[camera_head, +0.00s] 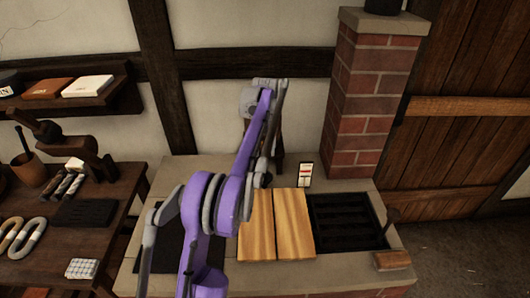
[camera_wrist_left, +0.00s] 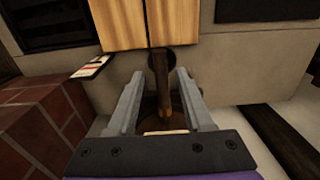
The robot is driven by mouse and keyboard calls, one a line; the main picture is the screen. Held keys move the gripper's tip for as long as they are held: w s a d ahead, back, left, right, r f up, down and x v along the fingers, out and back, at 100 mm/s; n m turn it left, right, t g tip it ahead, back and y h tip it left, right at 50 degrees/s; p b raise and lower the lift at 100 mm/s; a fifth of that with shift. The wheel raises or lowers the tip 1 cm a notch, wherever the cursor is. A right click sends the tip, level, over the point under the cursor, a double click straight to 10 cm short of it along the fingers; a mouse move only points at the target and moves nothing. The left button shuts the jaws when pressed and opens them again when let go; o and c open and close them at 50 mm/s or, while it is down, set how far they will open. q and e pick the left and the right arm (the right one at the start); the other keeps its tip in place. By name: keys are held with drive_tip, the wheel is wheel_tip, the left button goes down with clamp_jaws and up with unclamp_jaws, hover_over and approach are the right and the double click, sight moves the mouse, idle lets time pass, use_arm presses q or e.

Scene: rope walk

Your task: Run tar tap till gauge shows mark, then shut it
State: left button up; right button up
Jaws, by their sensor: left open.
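My left gripper (camera_head: 262,172) reaches down at the back of the stone hearth, behind the wooden boards. In the left wrist view my left gripper (camera_wrist_left: 160,76) is open. A narrow upright brown wooden piece (camera_wrist_left: 162,88), perhaps the tap's handle, stands between its fingers, with gaps on both sides. A dark round opening shows behind it. The gauge (camera_head: 305,174) is a small pale upright card with red and dark marks, to the right of the gripper. It also shows in the left wrist view (camera_wrist_left: 92,67); its reading is too small to tell. My right gripper is not in view.
Two wooden boards (camera_head: 257,226) lie on the hearth (camera_head: 340,187), beside a dark grate (camera_head: 345,222). A brick chimney (camera_head: 366,105) rises behind. A wooden workbench (camera_head: 60,242) with ropes and tools stands at the left. A plank door (camera_head: 470,110) is at the right.

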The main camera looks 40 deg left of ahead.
use_arm(q)
drive_tip(key=shift+a+f, duration=0.1)
drive_tip(key=shift+f, duration=0.3)
clamp_jaws()
idle(1.2)
